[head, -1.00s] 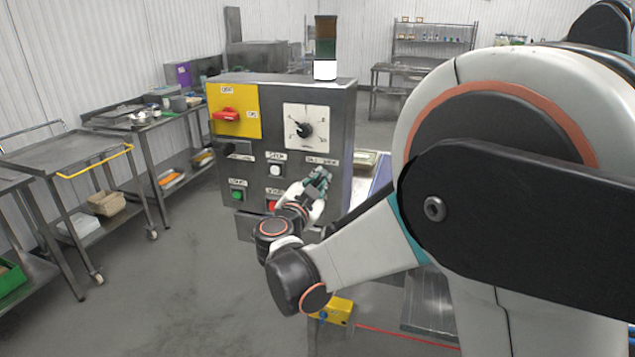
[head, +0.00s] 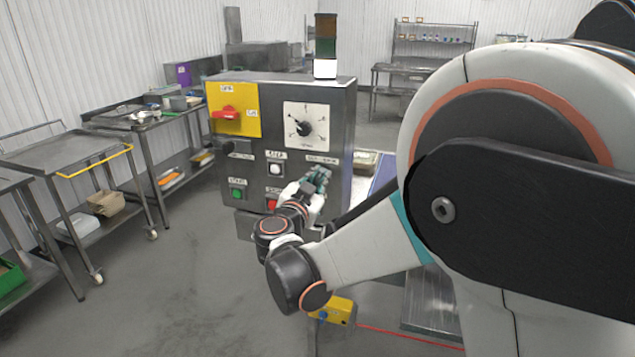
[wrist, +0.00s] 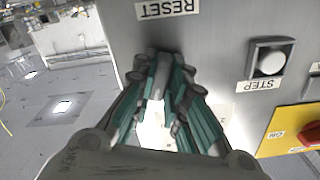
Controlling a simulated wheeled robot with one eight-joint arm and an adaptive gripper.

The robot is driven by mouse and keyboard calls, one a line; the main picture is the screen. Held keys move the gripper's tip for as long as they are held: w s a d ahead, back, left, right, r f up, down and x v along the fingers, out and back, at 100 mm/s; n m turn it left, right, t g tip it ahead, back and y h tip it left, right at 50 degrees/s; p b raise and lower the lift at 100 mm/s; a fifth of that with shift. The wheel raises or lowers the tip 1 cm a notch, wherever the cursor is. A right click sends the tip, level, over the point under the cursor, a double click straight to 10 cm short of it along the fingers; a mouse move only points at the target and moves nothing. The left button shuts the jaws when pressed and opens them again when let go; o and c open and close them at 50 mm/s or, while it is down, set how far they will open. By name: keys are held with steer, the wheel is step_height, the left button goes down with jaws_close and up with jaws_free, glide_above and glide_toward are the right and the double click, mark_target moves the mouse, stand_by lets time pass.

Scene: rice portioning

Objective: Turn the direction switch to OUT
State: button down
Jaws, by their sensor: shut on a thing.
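The grey control box (head: 340,115) stands in the middle of the head view. My gripper (head: 319,178) is at the lower right of its front, just below a label strip (head: 321,160) too small to read surely. In the wrist view my gripper (wrist: 163,92) has its teal and grey fingers drawn together against the panel, shut on the direction switch. The switch itself is hidden behind the fingers, so I cannot see which way it points. An upside-down RESET label (wrist: 167,8) shows beyond the fingertips in the wrist view.
Around my gripper are a white STEP button (head: 275,170), a green button (head: 238,193) and a red button (head: 271,204). Higher are a dial (head: 306,126) and a red switch (head: 226,113) on a yellow plate (head: 248,98). A cart (head: 75,155) stands left; the floor between is clear.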

stand_by(0.3)
steer(key=shift+n, duration=1.7)
steer(key=shift+n+b, duration=0.35)
steer(key=shift+n, duration=1.25)
